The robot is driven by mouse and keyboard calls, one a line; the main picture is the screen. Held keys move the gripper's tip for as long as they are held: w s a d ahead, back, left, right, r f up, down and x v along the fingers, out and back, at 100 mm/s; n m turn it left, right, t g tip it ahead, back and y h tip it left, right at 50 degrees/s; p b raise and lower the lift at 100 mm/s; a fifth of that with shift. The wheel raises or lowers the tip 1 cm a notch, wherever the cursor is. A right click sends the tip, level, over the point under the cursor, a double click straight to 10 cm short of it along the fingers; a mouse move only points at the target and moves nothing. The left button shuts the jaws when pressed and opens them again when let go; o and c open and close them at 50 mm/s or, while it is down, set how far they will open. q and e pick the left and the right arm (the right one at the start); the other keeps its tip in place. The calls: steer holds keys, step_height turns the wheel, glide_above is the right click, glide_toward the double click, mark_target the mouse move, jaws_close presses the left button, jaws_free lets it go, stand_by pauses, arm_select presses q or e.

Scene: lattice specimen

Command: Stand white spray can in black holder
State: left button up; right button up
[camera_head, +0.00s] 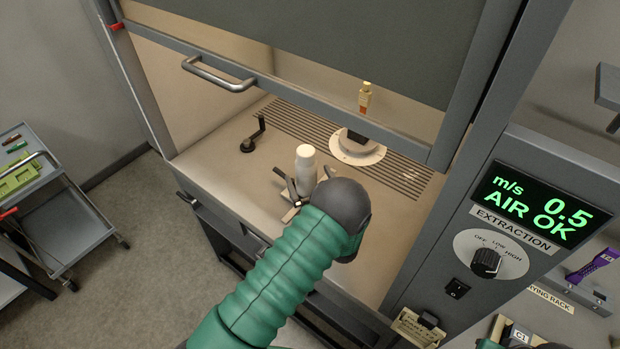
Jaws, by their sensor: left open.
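The white spray can (306,160) stands upright on the bench inside the fume hood, near the front edge. My left gripper (288,186) is open at the can's left, low beside its body. My dark wrist hides part of the can's lower right side, and I cannot tell whether the fingers touch it. A small black stand with a round foot and an upright post (249,143) is on the bench to the left, apart from the can; it looks like the black holder. My right gripper is not in view.
A grey cart (60,215) is at the left. The bench between can and stand is clear.

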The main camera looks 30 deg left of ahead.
arm_select(q)
steer(key=shift+v, duration=2.5)
steer(key=b+v, duration=0.3)
steer(key=v, duration=1.4)
steer(key=shift+f, duration=0.15)
